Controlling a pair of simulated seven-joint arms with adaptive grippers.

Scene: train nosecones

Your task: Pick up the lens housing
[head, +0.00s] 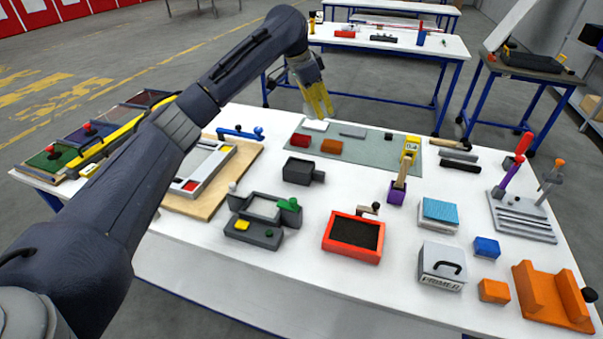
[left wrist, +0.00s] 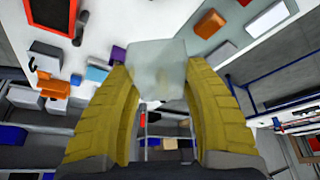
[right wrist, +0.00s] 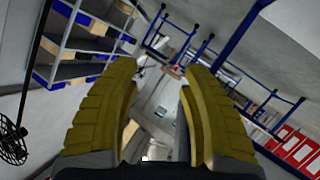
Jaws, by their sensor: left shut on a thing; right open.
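A pale, translucent block, which I take to be the lens housing (left wrist: 158,68), sits between the fingertips of my left gripper in the left wrist view. Both yellow fingers touch its sides. In the head view my left gripper (head: 320,104) is over the far middle of the table, fingers pointing down. A whitish piece (head: 315,125) shows just below its fingertips; I cannot tell whether it is the held block or lies on the grey-green mat (head: 380,152). My right gripper (right wrist: 158,75) is open and empty in the right wrist view, and out of the head view.
Nearer are a dark grey box (head: 298,171), a red tray (head: 354,256) and a primer box (head: 441,264). White table (head: 300,225) shows bare between them.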

